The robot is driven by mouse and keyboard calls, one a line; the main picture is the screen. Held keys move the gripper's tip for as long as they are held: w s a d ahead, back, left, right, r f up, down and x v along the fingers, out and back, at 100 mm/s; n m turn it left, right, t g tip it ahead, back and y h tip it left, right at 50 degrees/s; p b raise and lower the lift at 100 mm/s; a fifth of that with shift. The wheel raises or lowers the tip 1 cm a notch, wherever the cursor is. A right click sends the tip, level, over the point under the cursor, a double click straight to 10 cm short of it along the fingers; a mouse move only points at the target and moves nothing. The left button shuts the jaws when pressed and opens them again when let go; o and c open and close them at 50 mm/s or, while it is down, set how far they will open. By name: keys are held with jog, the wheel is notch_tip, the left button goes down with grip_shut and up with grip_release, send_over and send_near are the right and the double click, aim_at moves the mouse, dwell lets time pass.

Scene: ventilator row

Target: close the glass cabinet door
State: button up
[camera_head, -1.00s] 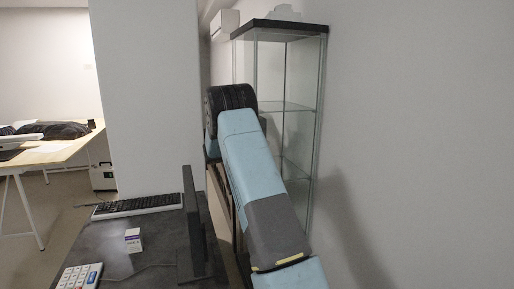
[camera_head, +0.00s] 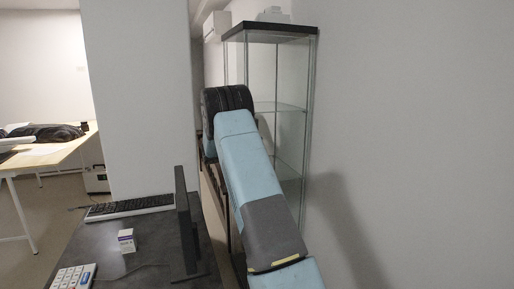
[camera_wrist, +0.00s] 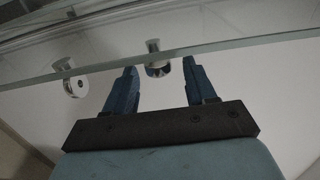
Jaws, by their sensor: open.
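The tall glass cabinet (camera_head: 293,105) with a black top stands against the wall in the head view. My arm covers its lower left part, and I cannot tell there how far its door is open. In the wrist view a glass panel with a pale green edge (camera_wrist: 255,43) crosses in front of my gripper (camera_wrist: 160,70). My gripper is open. A round metal knob (camera_wrist: 157,66) shows between the fingertips, apart from both fingers. A second round metal fitting (camera_wrist: 75,86) shows to the left. My gripper is hidden in the head view.
A dark desk (camera_head: 150,262) with a monitor (camera_head: 186,222), keyboard (camera_head: 130,207) and small box (camera_head: 126,240) stands left of my arm. A wall (camera_head: 420,130) closes off the right side. A wooden table (camera_head: 60,152) stands far left.

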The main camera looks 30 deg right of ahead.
jog(key=a, duration=0.7)
jog(key=shift+w+a, duration=0.15)
jog(key=shift+w, duration=0.25)
